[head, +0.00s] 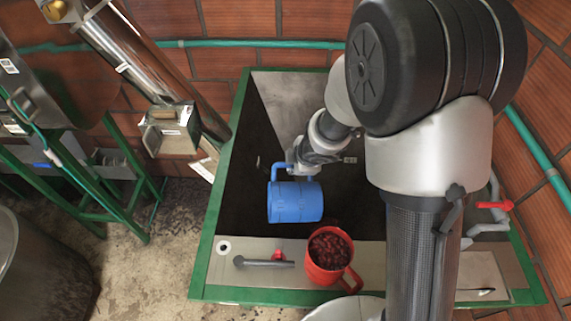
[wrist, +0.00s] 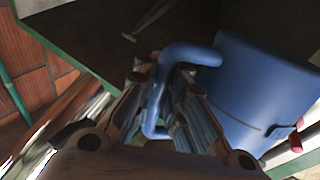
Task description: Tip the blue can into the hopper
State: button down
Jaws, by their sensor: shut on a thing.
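The blue can (head: 296,203) hangs over the dark inside of a green-framed basin (head: 213,225) in the head view. My gripper (head: 298,166) is shut on the can's handle at its upper left. In the wrist view my gripper's fingers (wrist: 168,100) lie on both sides of the blue handle, and the can's body (wrist: 255,88) fills the right. The can's mouth and contents cannot be made out. A small open metal box, which looks like the hopper (head: 170,132), is at the foot of a slanted metal tube (head: 150,70), left of the can and apart from it.
A red mug (head: 313,274) full of dark red fruit stands on the basin's front ledge (head: 225,270), close to the can. A grey handle (head: 262,262) lies left of it. A green-legged machine (head: 85,190) and a large drum (head: 35,265) stand at left.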

jog(key=shift+d+r+m+y+p, duration=0.25)
jog(key=shift+d+y, duration=0.2)
jog(key=shift+d, duration=0.15)
jog(key=shift+d+r+m+y+p, duration=0.15)
jog(key=shift+d+y+p, duration=0.1)
jog(key=shift+d+y, duration=0.25)
jog(key=shift+d+f+y+p, duration=0.1)
jog(key=shift+d+y+p, duration=0.25)
jog(key=shift+y, duration=0.2)
jog(key=shift+w+d+f+m+y+p, duration=0.1)
jog(key=shift+d+f+m+y+p, duration=0.15)
jog(key=shift+y, duration=0.25)
jog(key=shift+d+f+m+y+p, duration=0.15)
jog(key=shift+d+y+p, duration=0.1)
jog(key=shift+y, duration=0.25)
notch_tip(320, 180, down, 5)
jog(key=m+y+b, duration=0.1)
jog(key=y+b, duration=0.2)
jog(key=m+y+b, duration=0.1)
jog(key=y+b, duration=0.3)
jog(key=shift+a+r, duration=0.1)
jog(key=shift+t, duration=0.3)
jog(key=shift+r, duration=0.1)
